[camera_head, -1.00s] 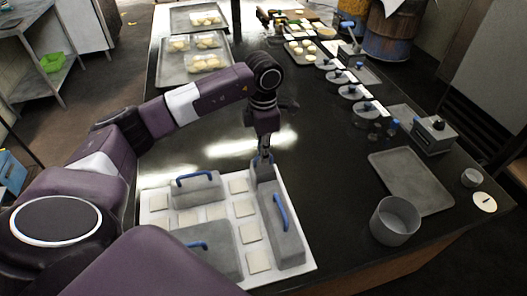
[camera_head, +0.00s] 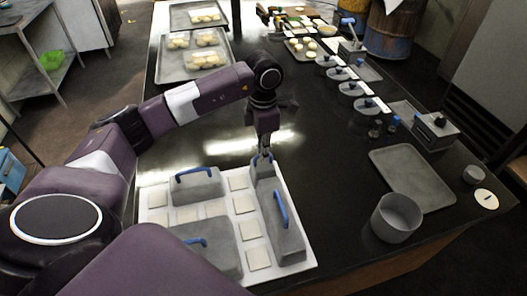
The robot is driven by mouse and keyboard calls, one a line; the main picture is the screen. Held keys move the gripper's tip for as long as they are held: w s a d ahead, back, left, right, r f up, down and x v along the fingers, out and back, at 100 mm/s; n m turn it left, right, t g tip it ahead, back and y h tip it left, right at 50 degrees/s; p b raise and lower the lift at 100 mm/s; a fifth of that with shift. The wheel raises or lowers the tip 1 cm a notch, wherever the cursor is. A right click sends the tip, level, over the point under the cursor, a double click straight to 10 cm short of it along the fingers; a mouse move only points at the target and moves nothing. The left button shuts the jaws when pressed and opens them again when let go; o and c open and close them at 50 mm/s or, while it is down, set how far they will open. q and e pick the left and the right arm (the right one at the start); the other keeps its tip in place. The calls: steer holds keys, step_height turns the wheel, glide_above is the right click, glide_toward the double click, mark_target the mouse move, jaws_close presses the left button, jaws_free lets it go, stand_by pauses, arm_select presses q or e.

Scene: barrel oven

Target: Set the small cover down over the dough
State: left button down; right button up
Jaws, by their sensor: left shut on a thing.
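My left gripper (camera_head: 264,155) points down and is shut on the blue handle of a small grey cover (camera_head: 263,172). The small cover is at the far right part of a white board (camera_head: 158,183), just behind a long grey cover with a blue handle (camera_head: 283,238). I cannot tell whether it touches the board or what is under it. Pale square dough pieces (camera_head: 244,204) lie in rows on the board. Two more grey covers with blue handles stand there, one at the back left (camera_head: 196,187) and one at the front left (camera_head: 214,252). My right gripper is out of view.
A grey pot (camera_head: 396,218) and a flat tray (camera_head: 412,178) stand to the right. Several lidded containers (camera_head: 367,107) line the right side. Trays with dough balls (camera_head: 190,70) are at the back. The dark counter (camera_head: 325,150) between is clear.

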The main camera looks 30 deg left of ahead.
arm_select(q)
steer(key=shift+f, duration=0.15)
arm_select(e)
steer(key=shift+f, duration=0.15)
arm_select(q)
steer(key=c, duration=2)
jaws_free()
steer(key=shift+c, duration=0.2)
steer(key=shift+o, duration=0.3)
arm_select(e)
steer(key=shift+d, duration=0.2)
arm_select(q)
step_height(320, 180, up, 12)
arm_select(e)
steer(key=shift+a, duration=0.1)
